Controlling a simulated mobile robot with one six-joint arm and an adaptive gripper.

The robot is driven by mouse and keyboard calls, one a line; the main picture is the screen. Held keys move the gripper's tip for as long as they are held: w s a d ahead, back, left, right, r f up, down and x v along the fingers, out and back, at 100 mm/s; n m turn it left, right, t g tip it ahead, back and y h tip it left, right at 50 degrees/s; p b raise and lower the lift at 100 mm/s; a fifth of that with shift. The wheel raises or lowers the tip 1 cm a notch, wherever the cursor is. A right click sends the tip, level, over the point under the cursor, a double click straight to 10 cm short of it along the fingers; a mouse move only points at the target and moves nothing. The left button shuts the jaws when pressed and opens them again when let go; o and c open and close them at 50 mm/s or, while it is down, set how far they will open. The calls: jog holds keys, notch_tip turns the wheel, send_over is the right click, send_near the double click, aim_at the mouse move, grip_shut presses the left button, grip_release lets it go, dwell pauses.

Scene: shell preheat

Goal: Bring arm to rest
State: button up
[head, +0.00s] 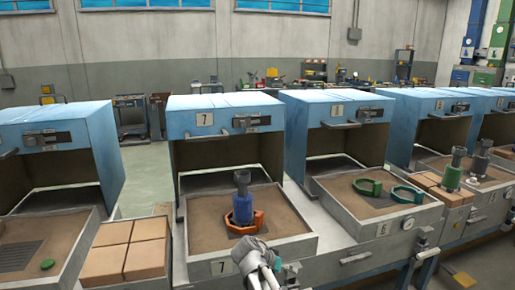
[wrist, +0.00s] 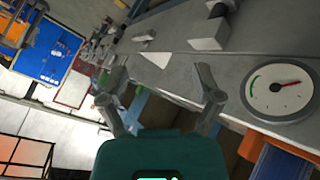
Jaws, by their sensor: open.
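My gripper (wrist: 160,84) shows in the wrist view with its two grey fingers spread wide and nothing between them. A grey part of my arm shows at the bottom middle of the head view, in front of the tray of station 7 (head: 308,243). In that tray a dark-topped blue shell (head: 242,208) stands upright, with an orange ring-like piece (head: 258,222) around its base or close beside it. My arm is apart from both in the picture.
A round dial gauge (wrist: 278,97) on a grey panel is close to the right finger in the wrist view. Station 6's tray (head: 340,205) holds a green clamp (head: 367,187) and a teal one (head: 407,194). Bricks (head: 127,250) lie left of station 7.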

jog(key=s+d+f+n+g+y, duration=0.5)
jog(key=s+d+y, duration=0.3)
jog(key=s, duration=0.4)
notch_tip(320, 180, up, 22)
jog(key=t+p, duration=0.1)
jog(key=p, duration=2.1)
jog(key=shift+f, duration=0.15)
jog(key=shift+w, duration=0.1)
